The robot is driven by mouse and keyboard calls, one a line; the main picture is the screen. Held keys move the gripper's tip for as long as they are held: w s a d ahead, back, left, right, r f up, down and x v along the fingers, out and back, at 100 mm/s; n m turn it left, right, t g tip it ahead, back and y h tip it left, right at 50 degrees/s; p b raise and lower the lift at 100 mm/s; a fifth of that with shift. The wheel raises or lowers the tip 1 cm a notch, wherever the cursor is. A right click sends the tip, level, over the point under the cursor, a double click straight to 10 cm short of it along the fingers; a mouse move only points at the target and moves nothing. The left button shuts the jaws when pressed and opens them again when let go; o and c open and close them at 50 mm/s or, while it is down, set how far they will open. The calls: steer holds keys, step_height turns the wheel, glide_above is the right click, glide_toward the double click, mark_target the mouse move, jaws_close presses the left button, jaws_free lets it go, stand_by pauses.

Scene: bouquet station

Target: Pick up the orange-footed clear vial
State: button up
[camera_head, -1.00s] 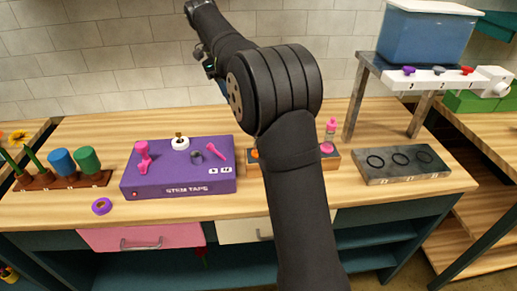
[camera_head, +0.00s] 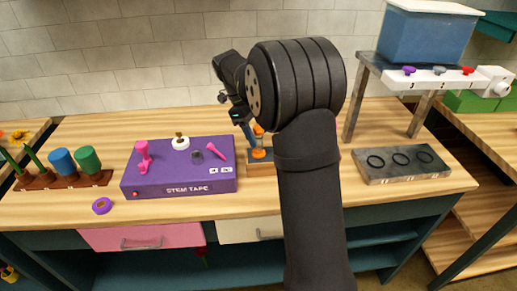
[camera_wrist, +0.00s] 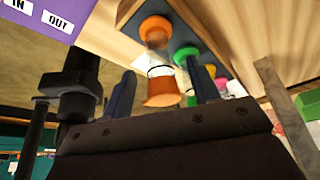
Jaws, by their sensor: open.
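The orange-footed clear vial (camera_head: 258,141) stands in a low wooden-sided rack (camera_head: 262,169), with orange at its top and base and a clear middle. In the wrist view the vial (camera_wrist: 160,62) appears between the two blue fingers of my gripper (camera_wrist: 160,72), with a gap on either side. My gripper (camera_head: 249,131) is open, just left of the vial's upper part in the head view. Whether the fingers reach fully around it is hard to tell.
A purple stem tape box (camera_head: 180,170) is close left of the rack. A grey block with several black rings (camera_head: 403,164) and a tank stand (camera_head: 352,100) are to the right. My arm hides the rack's right part. Bare counter lies in front.

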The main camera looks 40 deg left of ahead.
mark_target(260, 152)
steer(key=shift+x, duration=1.55)
steer(key=shift+d+r, duration=0.1)
jaws_close()
